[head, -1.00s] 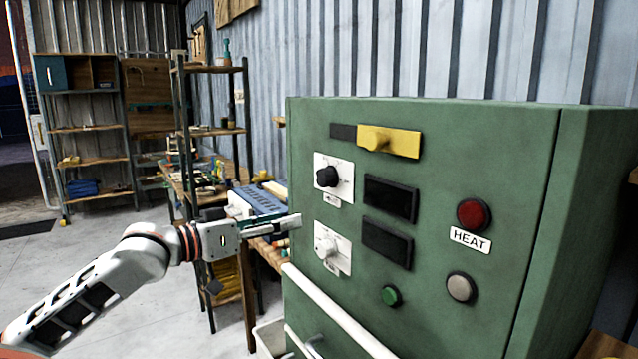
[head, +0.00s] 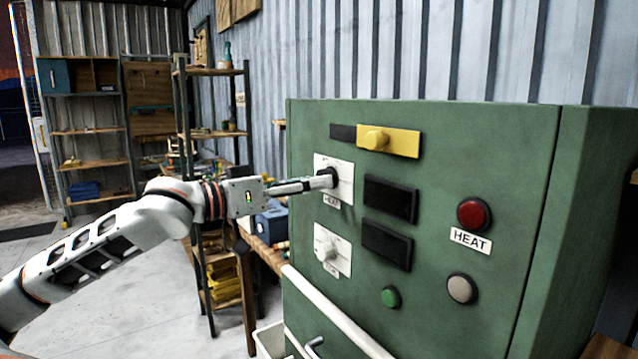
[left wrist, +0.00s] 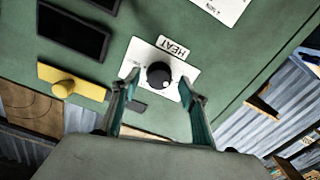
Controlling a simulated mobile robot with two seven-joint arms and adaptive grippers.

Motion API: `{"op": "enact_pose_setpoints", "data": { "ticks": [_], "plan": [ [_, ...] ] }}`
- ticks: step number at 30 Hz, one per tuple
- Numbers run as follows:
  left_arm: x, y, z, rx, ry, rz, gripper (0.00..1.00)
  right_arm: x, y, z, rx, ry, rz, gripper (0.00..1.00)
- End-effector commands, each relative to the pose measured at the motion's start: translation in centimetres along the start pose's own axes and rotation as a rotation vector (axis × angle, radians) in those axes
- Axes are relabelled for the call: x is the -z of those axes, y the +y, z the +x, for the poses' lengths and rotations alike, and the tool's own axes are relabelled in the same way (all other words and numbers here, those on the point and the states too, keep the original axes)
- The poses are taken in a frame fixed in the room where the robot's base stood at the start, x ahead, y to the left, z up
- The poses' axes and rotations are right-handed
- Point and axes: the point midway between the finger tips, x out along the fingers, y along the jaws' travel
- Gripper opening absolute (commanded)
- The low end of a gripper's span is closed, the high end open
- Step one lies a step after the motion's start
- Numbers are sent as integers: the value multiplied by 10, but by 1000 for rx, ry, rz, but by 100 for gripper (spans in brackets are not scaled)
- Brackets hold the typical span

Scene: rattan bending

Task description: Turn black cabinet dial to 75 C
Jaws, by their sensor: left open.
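The black dial (head: 333,173) sits on a white plate on the front of the green cabinet (head: 440,150). In the left wrist view, the black dial (left wrist: 158,77) shows a pale mark on its lower right, and a HEAT label (left wrist: 172,47) is beside it. My left gripper (head: 318,184) reaches in from the left at the dial's height and partly covers it. In the left wrist view, my left gripper (left wrist: 158,88) is open, with a fingertip on either side of the dial. I cannot tell whether the fingers touch it. The scale figures are too small to read.
A white dial (head: 328,249) is below, with dark displays (head: 391,199) to the right. A yellow switch (head: 388,140) is above. A red button (head: 474,214), a green button (head: 390,296) and a white rail (head: 335,315) are also on the cabinet front. Shelves stand behind on the left.

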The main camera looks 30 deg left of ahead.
Motion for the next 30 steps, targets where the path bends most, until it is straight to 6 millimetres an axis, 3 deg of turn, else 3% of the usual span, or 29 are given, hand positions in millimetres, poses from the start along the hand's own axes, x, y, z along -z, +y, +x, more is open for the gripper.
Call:
{"op": "enact_pose_setpoints", "data": {
  "ticks": [12,25,26,30],
  "plan": [
    [1,1,21,-2,3,-2,43,6,1,-3,1,5,6,0],
    [0,1,25,-2,0,-1,43,3,-2,-4,6,-1,8,0],
    [0,1,24,-2,0,-1,41,3,-2,-4,6,-1,8,0],
    [0,1,24,-2,0,-1,5,2,-2,-4,6,-2,7,0]
  ]
}}
